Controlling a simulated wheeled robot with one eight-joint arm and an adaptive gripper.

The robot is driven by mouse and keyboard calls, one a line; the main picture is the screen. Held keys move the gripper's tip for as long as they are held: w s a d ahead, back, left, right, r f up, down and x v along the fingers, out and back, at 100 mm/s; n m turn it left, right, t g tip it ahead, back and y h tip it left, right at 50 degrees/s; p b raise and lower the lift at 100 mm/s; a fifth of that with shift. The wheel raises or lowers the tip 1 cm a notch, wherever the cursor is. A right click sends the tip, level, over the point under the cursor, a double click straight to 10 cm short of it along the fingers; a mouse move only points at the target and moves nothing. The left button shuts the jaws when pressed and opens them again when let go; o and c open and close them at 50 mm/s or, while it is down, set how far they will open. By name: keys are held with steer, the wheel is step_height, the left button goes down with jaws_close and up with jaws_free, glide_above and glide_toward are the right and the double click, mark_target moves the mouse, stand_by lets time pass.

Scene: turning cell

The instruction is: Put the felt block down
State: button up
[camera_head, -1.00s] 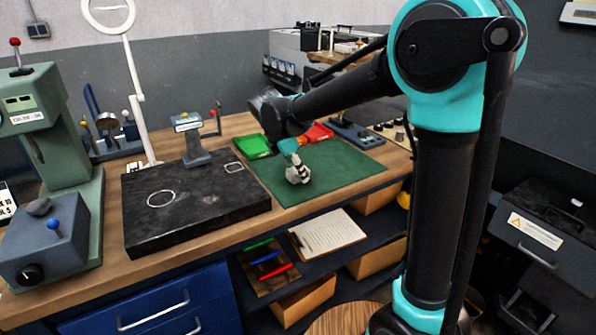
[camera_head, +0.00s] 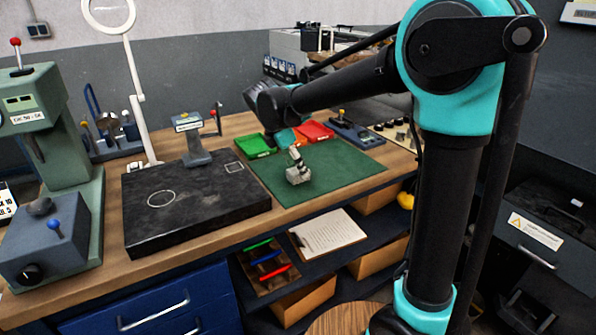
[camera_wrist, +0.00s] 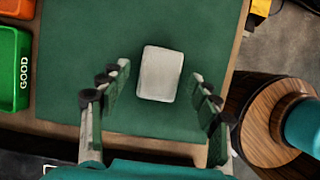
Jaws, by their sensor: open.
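The felt block (camera_wrist: 160,74) is a pale grey-white block resting on the green mat (camera_wrist: 75,60) in the wrist view. In the head view the felt block (camera_head: 298,177) sits near the middle of the green mat (camera_head: 345,177). My gripper (camera_wrist: 163,88) is open in the wrist view, one finger on each side of the block, with green mat showing between each finger and the block. In the head view my gripper (camera_head: 297,156) is just above the block; whether it clears the block's top is hard to tell there.
A green tray marked GOOD (camera_wrist: 12,70) and a red tray (camera_head: 314,131) stand at the mat's back edge. A black plate (camera_head: 200,208) with white outlines lies left of the mat. The mat's right part is clear. A round wooden stool (camera_wrist: 265,118) stands off the bench edge.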

steer(key=v, duration=0.9)
steer(key=shift+a+r, duration=0.15)
steer(key=shift+r, duration=0.05)
steer(key=shift+s, duration=0.15)
